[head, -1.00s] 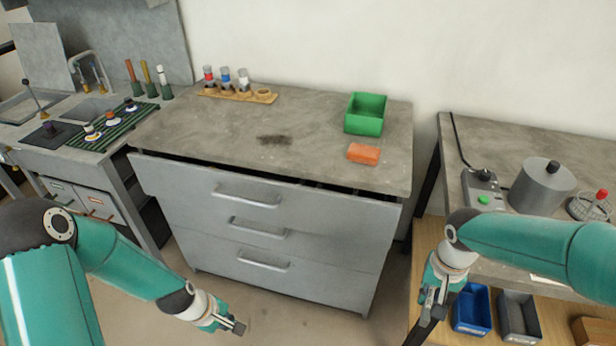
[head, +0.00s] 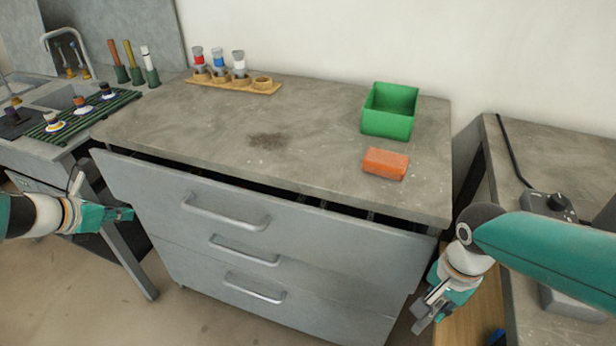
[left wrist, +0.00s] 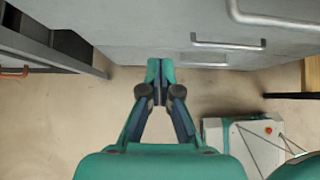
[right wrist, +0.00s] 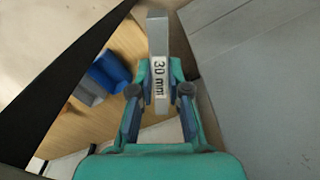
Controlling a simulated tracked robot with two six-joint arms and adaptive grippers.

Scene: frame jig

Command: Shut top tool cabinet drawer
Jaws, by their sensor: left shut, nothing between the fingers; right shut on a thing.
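The grey tool cabinet (head: 330,190) stands in the middle of the head view. Its top drawer (head: 160,190) is pulled out a little, with a dark gap under the worktop. The drawer's bar handle (head: 225,219) is in front. My left gripper (head: 130,214) is shut and empty, just left of the drawer front and apart from it in the head view. In the left wrist view its fingertips (left wrist: 160,70) are together below the drawer handles. My right gripper (head: 422,318) is at the cabinet's right front corner, shut on a grey block marked "30 mm" (right wrist: 158,45).
On the cabinet top are a green bin (head: 390,112), an orange block (head: 385,163) and a wooden rack (head: 235,84) of small bottles. A bench (head: 560,160) stands at right, a sink counter at left. Floor in front is clear.

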